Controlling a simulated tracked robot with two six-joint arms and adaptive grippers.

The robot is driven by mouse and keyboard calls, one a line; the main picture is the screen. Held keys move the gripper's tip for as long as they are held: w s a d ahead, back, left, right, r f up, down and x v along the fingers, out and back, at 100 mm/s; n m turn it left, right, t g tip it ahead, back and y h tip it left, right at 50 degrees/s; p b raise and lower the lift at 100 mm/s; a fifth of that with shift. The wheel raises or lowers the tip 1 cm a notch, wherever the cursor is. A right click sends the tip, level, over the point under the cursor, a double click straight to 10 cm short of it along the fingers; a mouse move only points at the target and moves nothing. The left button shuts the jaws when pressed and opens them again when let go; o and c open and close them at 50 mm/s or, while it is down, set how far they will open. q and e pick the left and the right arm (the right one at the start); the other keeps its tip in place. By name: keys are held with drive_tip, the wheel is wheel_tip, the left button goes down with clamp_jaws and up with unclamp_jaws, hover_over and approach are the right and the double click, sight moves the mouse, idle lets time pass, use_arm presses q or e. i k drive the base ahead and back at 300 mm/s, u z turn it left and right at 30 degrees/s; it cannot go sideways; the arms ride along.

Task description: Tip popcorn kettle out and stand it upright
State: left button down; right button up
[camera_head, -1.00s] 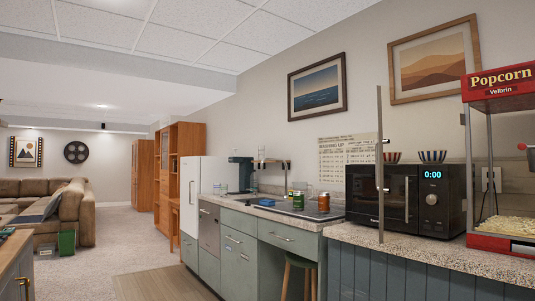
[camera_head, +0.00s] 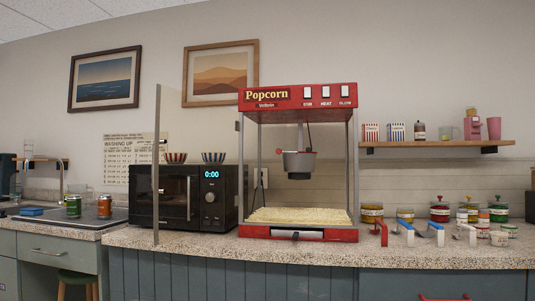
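The red popcorn machine (camera_head: 298,232) stands on the speckled counter in the middle of the view. Its grey kettle (camera_head: 299,163) hangs upright inside from a dark rod, with a red-knobbed handle (camera_head: 279,151) at its left. Yellowish popcorn (camera_head: 299,215) covers the machine's floor. A clear door panel (camera_head: 157,165) with a handle stands swung out to the left, and the front looks open. Neither of my grippers is in view.
A black microwave (camera_head: 187,196) stands left of the machine, behind the panel. Several scoops (camera_head: 405,230) and jars (camera_head: 440,211) stand to the right. A wooden shelf (camera_head: 437,144) holds cups and boxes above them. A sink (camera_head: 50,222) is at far left.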

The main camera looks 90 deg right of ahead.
sight(299, 166)
drive_tip(key=z, duration=0.05)
drive_tip(key=i, duration=0.25)
drive_tip(key=z, duration=2.05)
drive_tip(key=k, duration=0.55)
drive_tip(key=z, duration=0.45)
drive_tip(key=i, duration=1.55)
drive_tip(key=u, duration=0.4)
